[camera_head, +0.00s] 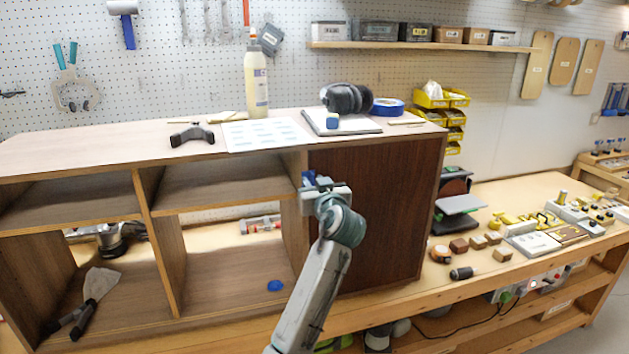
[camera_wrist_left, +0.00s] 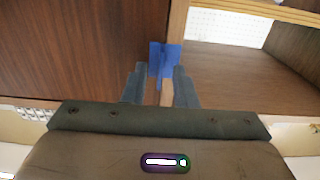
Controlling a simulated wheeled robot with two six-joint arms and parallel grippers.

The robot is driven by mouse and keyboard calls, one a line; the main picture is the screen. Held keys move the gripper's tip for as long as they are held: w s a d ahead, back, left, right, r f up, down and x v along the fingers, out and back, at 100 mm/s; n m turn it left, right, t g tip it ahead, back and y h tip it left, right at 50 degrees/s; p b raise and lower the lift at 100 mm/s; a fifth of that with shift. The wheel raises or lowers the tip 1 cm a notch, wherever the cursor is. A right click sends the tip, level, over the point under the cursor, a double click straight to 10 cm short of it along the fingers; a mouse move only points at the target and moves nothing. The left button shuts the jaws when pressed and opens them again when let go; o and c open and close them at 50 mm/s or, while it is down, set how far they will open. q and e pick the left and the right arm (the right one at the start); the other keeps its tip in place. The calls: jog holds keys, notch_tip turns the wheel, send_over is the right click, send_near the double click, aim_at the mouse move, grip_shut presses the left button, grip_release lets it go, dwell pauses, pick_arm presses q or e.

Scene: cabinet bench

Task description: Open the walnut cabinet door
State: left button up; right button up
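The walnut cabinet door (camera_head: 385,215) is the dark brown panel on the right of the cabinet, and it looks shut. It fills the left of the left wrist view (camera_wrist_left: 70,50). A blue piece (camera_wrist_left: 164,60) sits at the door's edge beside the open compartment; whether it is a handle is unclear. My left gripper (camera_head: 312,184) is at the door's left edge. In the left wrist view its grey fingers (camera_wrist_left: 160,72) are apart, with the blue piece at or just beyond their tips. Contact is unclear. My right gripper is not in view.
The cabinet top (camera_head: 90,145) holds a glue bottle (camera_head: 256,85), ear muffs (camera_head: 347,97) and blue tape (camera_head: 387,106). A spatula (camera_head: 98,287) lies in the lower left compartment. The bench right of the door holds wooden blocks (camera_head: 459,245) and a dark cylinder (camera_head: 461,273).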

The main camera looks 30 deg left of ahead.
pick_arm(q)
grip_shut()
dwell(1.4)
